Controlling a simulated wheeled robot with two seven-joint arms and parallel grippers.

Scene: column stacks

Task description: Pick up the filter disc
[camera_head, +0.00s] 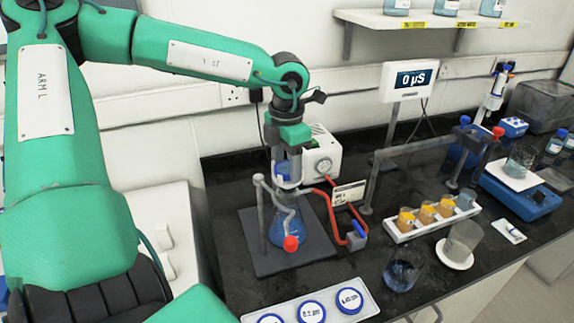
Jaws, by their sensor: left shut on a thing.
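My left gripper (287,158) comes down from above over the filter flask (287,226), which has a clear funnel on its neck. It is shut on a blue-tinted piece (283,170) at the top of the funnel. The fingers hide much of this piece, so I cannot tell whether it is lifted clear. Round white discs with blue rims and printed labels lie in a pale tray at the front: one on the left (270,319), one in the middle (312,312), one on the right (349,301). My right gripper is not clearly in view.
The flask stands on a dark base plate (262,262) with a clamp and red tubing. A white pump box (322,158) is behind it. A meter (407,80) stands behind.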

